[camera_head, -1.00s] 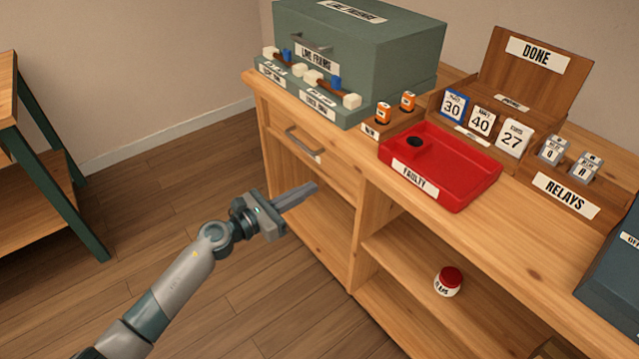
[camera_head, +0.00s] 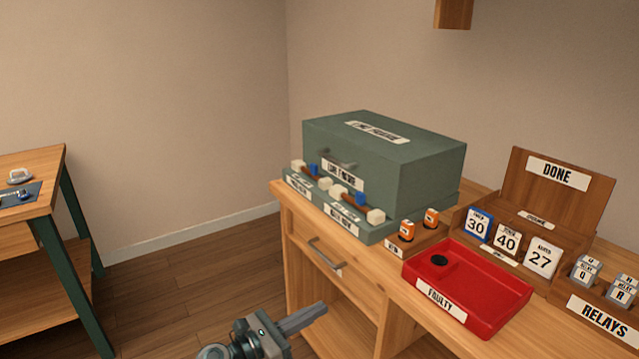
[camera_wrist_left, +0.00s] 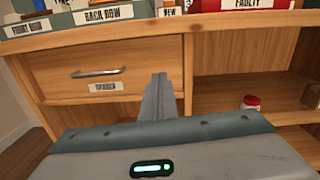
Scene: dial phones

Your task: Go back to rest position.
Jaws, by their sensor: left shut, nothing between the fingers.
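My left gripper (camera_head: 304,318) is at the bottom of the head view, in front of the wooden workbench (camera_head: 375,325) and below its drawer handle. Its fingers are together with nothing between them. In the left wrist view the closed fingers (camera_wrist_left: 158,97) point at the bench front, beside the drawer (camera_wrist_left: 100,74) with its metal handle. I cannot tell the exact gap to the bench, but no contact shows. My right gripper is not in view.
The bench top holds a green line-frame box (camera_head: 385,160), a red FAULTY tray (camera_head: 490,290) with a black round piece, a DONE box (camera_head: 560,190) and a RELAYS holder (camera_head: 590,315). A red-lidded jar (camera_wrist_left: 251,103) sits on the shelf. Another table (camera_head: 50,190) stands left; floor between is clear.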

